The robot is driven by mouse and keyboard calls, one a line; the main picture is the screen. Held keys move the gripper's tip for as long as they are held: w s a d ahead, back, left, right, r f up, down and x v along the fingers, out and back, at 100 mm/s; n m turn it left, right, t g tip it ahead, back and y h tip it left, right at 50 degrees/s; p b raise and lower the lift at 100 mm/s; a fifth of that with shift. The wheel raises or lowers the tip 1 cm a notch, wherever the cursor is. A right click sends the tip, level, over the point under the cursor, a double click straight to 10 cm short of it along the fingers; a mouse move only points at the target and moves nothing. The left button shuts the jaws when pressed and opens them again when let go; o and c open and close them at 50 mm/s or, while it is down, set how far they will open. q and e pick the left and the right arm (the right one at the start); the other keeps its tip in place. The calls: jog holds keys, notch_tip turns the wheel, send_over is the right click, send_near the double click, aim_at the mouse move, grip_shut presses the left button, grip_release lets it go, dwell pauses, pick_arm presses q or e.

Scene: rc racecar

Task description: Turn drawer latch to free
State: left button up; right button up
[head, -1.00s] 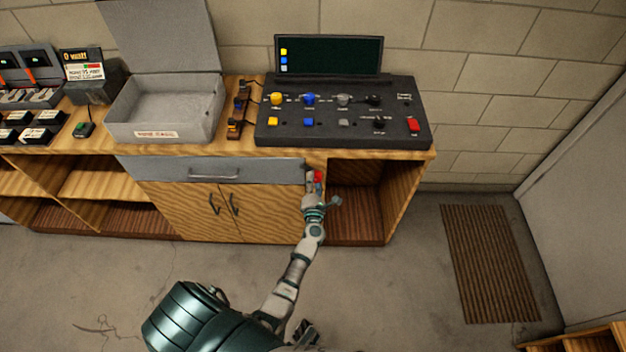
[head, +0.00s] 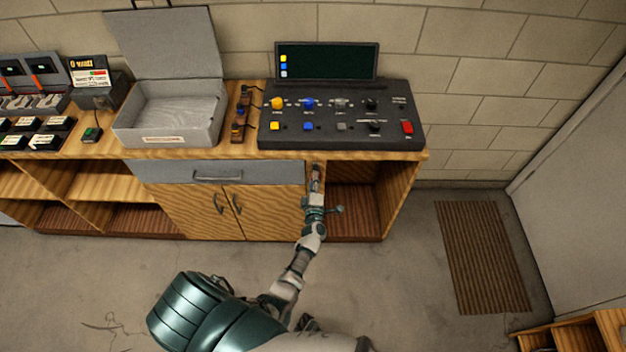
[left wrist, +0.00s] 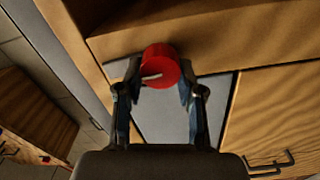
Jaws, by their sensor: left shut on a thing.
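The red round latch knob (left wrist: 160,63) with a pale pointer mark shows in the left wrist view, between the fingers of my left gripper (left wrist: 157,92). The gripper is shut on it, one finger on each side. In the head view my left gripper (head: 316,178) is at the cabinet front, just right of the grey drawer (head: 265,172), and it hides most of the knob. The drawer looks closed, with its handle (head: 217,177) at the middle. The pointer mark lies roughly crosswise between the fingers. My right gripper is not in view.
A dark control panel (head: 340,143) with colored knobs and an open grey box (head: 165,138) stand on the wooden bench. Below the drawer are two cabinet doors (head: 195,212); an open compartment (head: 355,205) lies right of my gripper. The floor by the mat (head: 483,258) is clear.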

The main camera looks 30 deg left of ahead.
pick_arm(q)
jog(key=shift+s+d+f+m, duration=0.1)
jog(key=shift+d+f+m, duration=0.3)
jog(key=shift+m, duration=0.2)
jog(key=o, duration=1)
jog(key=shift+o, duration=0.7)
jog(key=shift+r, duration=0.15)
jog(key=v, duration=1.1)
jog(key=shift+s+d, duration=0.2)
jog(key=shift+s, duration=0.15)
jog(key=shift+a, duration=0.1)
